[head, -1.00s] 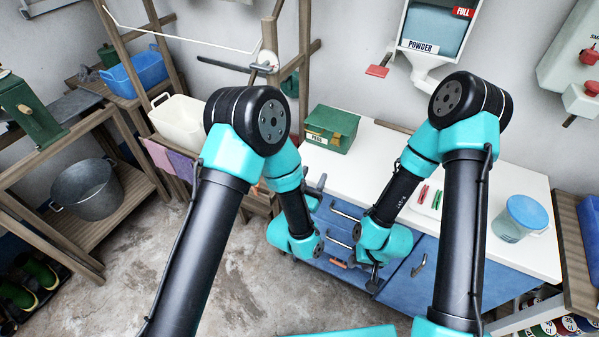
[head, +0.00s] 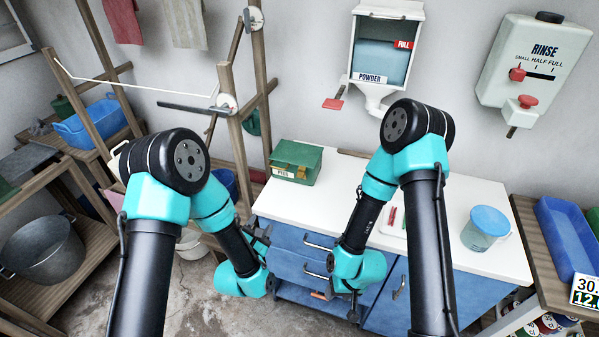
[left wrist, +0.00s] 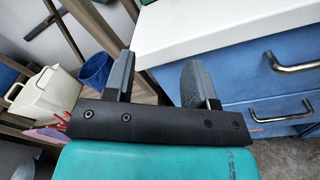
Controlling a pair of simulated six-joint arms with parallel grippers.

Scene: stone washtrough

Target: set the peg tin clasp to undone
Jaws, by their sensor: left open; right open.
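The peg tin (head: 309,166) is a green box with a white PEGS label, standing on the white worktop at its back left in the head view. A small yellowish-brown detail shows on its front, but it is too small to tell whether the clasp is done up or undone. My left gripper (head: 258,232) is in front of the cabinet's left end, below and left of the tin, apart from it. The left wrist view shows its two fingers (left wrist: 158,62) apart with nothing between them. My right gripper (head: 352,303) hangs low before the cabinet drawers, open.
The white worktop (head: 345,200) has free room right of the tin. A powder dispenser (head: 383,53) and a rinse dispenser (head: 535,65) hang on the wall. A wooden frame (head: 233,135) rises left of the tin.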

